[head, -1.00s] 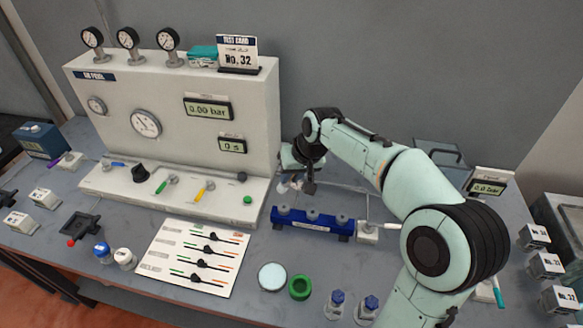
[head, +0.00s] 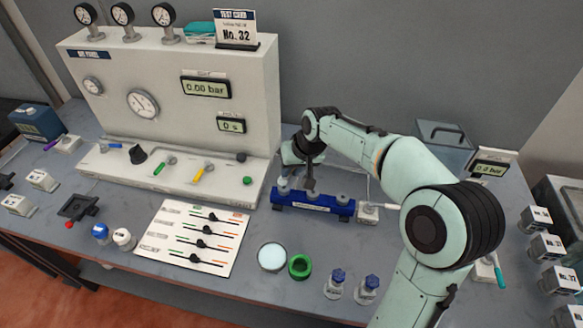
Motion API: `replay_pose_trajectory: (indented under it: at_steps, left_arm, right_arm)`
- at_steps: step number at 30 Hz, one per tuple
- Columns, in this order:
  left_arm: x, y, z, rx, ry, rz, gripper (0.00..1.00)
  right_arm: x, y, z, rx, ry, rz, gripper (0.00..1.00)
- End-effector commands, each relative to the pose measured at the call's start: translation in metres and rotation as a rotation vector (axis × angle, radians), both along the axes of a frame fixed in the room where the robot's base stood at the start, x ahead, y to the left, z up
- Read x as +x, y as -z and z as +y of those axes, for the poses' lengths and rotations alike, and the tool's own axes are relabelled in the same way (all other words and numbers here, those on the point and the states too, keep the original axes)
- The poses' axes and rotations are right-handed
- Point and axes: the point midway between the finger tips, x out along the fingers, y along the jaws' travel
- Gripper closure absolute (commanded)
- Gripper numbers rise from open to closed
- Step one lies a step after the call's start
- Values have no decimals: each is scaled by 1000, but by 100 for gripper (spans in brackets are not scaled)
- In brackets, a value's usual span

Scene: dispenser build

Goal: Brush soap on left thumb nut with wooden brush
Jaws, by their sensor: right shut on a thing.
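The blue block (head: 313,205) lies on the table right of the panel, with grey thumb nuts along its top. The left thumb nut (head: 283,184) is at its left end. The right thumb nut (head: 342,197) shows at the other end; the middle one is mostly hidden behind my right gripper. My right gripper (head: 300,165) is over the left half of the block, close to the left nut, shut on a slim thing that I take as the wooden brush, mostly hidden. I cannot tell whether it touches the nut. A round dish with pale contents (head: 271,256) stands in front. My left gripper is out of view.
A white board with sliders (head: 195,240) lies to the left. The tall gauge panel (head: 170,100) stands behind. A small display (head: 493,165) is at the right.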

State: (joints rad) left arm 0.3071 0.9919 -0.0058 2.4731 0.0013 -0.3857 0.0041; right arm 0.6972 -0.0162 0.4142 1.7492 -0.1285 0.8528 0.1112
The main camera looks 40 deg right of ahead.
Motion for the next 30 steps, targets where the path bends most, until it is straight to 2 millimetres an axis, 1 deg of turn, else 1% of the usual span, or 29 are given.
replay_pose_trajectory:
  at_steps: [18,30]
  left_arm:
    - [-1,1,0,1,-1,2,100]
    - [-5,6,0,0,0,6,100]
  right_arm:
    - [0,0,0,0,0,0,100]
    - [-1,6,0,0,0,1,100]
